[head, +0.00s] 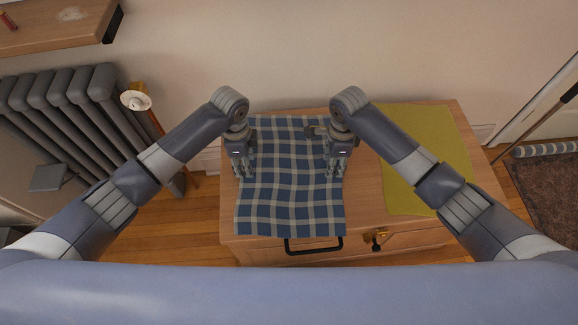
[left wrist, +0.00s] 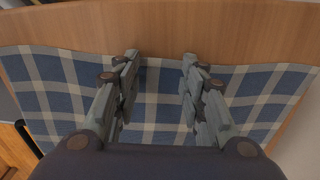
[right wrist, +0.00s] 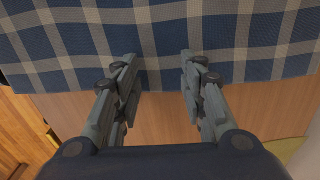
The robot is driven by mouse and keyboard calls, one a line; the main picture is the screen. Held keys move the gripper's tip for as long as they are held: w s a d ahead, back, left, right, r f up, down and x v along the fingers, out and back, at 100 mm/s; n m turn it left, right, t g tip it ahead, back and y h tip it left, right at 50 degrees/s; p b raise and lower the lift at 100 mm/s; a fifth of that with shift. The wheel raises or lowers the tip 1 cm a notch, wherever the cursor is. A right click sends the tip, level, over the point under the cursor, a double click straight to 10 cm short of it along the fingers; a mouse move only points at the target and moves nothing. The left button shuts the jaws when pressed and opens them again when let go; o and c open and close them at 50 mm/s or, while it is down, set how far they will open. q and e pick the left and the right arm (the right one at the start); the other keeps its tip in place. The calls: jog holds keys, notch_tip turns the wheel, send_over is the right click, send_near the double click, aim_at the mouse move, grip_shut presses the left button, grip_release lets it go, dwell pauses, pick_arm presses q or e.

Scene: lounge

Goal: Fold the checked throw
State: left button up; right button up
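The checked throw (head: 288,190), blue with pale grey-white lines, lies spread flat on the left part of a wooden cabinet top. My left gripper (head: 243,175) is at its left edge, fingers pointing down. In the left wrist view the throw (left wrist: 160,105) lies beneath the two parted fingers (left wrist: 160,62), whose tips are near its edge. My right gripper (head: 337,172) is at the throw's right edge. In the right wrist view its fingers (right wrist: 160,62) are also parted, with the throw's edge (right wrist: 160,72) between them. I cannot tell whether the fingertips touch the cloth.
A mustard-yellow cloth (head: 428,180) lies on the right of the cabinet top (head: 368,195).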

pick_arm(q)
jog(key=shift+f, duration=0.15)
pick_arm(e)
jog(key=shift+f, duration=0.15)
pick_arm(q)
jog(key=c, duration=0.5)
pick_arm(e)
jog(key=c, duration=0.5)
pick_arm(q)
jog(key=shift+f, duration=0.1)
grip_shut()
pick_arm(e)
jog(key=shift+f, duration=0.1)
grip_shut()
